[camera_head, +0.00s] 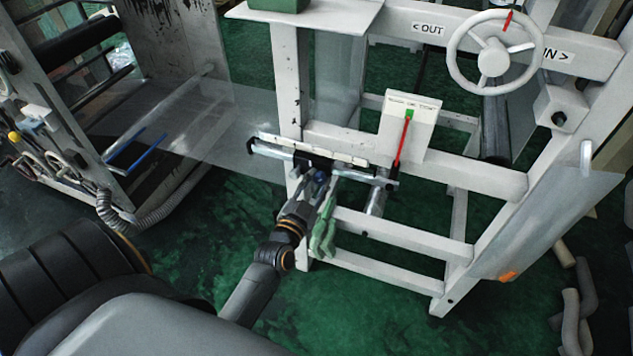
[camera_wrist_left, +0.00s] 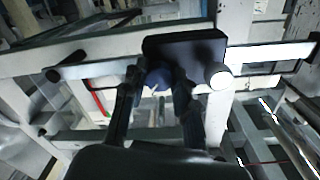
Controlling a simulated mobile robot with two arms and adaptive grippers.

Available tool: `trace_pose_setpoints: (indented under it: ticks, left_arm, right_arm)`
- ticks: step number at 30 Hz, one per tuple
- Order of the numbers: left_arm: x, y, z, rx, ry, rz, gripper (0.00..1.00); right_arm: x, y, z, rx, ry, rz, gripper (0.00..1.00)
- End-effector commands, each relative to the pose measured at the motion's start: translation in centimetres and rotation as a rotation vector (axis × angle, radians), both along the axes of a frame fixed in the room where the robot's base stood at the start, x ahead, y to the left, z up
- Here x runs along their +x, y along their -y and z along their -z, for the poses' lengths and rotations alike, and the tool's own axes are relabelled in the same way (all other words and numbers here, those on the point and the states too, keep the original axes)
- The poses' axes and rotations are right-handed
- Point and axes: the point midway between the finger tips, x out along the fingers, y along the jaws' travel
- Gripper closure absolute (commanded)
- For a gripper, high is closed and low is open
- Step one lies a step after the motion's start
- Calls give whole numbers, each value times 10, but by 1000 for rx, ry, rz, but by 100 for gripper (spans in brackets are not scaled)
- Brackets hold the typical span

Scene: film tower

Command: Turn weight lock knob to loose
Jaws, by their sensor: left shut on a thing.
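The weight lock knob (camera_wrist_left: 158,76) is dark blue and rounded, and sits under a black block (camera_wrist_left: 186,44) on a pale bar in the left wrist view. My left gripper (camera_wrist_left: 155,84) has a finger on each side of the knob and is shut on it. In the head view my left gripper (camera_head: 319,180) reaches up to the white scale bar (camera_head: 330,157) on the machine frame; the knob there is mostly hidden by the fingers. I cannot read any loose or tight marking. My right gripper is in neither view.
A white plate (camera_head: 418,103) with a green mark and a red pointer (camera_head: 403,143) stands right of the gripper. A handwheel (camera_head: 494,52) sits between OUT and IN labels. Green gloves (camera_head: 323,236) hang on the frame beside my wrist. A clear film (camera_head: 205,120) spans the left.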

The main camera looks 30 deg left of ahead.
Motion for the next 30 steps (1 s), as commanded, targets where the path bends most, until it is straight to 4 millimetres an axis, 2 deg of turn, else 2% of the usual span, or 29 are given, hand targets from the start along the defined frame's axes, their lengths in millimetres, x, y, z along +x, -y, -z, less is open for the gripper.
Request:
trace_pose_setpoints:
  ticks: [8, 30]
  left_arm:
    - [0, 1, -1, -175, 41, 1, 100]
    - [0, 2, 1, -857, 205, 1, 100]
  right_arm:
    - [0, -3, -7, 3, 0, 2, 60]
    - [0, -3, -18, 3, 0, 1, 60]
